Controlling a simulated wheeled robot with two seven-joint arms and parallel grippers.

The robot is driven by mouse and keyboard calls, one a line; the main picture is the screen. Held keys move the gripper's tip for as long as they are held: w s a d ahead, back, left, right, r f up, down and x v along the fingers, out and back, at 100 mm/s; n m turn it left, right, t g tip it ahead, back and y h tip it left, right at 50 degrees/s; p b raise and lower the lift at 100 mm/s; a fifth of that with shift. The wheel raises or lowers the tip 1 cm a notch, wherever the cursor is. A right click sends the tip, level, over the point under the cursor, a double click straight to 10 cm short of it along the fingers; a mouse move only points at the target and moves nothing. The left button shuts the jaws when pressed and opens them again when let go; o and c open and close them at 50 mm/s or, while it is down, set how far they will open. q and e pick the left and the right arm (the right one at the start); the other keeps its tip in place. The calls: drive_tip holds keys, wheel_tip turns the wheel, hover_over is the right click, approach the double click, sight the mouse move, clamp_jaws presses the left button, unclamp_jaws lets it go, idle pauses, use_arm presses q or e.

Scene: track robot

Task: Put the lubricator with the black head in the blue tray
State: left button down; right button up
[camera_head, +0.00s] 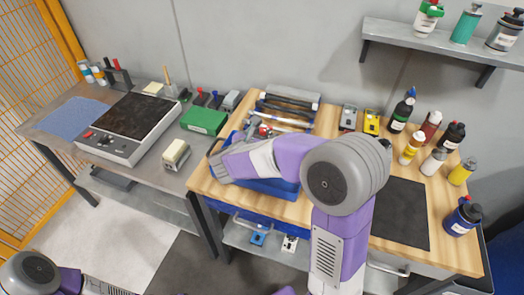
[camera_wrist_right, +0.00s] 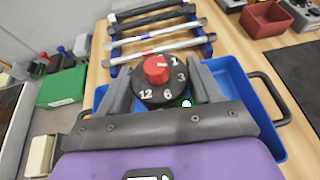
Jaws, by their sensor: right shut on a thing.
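The lubricator (camera_wrist_right: 152,93) has a black round head with white numbers and a red knob. In the right wrist view, my right gripper (camera_wrist_right: 160,80) is shut on it, with one grey finger on each side. The blue tray (camera_wrist_right: 250,95) shows behind and around the held lubricator, which is over the tray in that picture; its height above the tray floor cannot be told. In the head view, my right arm covers much of the blue tray (camera_head: 286,188). My left gripper is out of view.
Several bottles, including a yellow one (camera_head: 462,172) and a blue one (camera_head: 463,216), stand on the right of the wooden table around a black mat (camera_head: 402,215). A tool rack (camera_wrist_right: 155,38) is behind the tray. A green box (camera_head: 204,120) is left of it.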

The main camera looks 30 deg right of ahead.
drive_tip(key=shift+f+b, duration=0.85)
drive_tip(key=shift+f, duration=1.45)
drive_tip(key=shift+f, duration=0.1)
drive_tip(key=o, duration=1.3)
drive_tip(key=shift+f, duration=0.1)
drive_tip(key=shift+r, duration=0.2)
drive_tip(key=shift+s+a+r, duration=0.15)
drive_tip(key=shift+a+r, duration=0.05)
drive_tip(key=shift+a, duration=0.05)
drive_tip(key=p+v, duration=0.3)
drive_tip(key=v, duration=0.8)
drive_tip(key=shift+s+a, duration=0.1)
drive_tip(key=shift+s, duration=0.15)
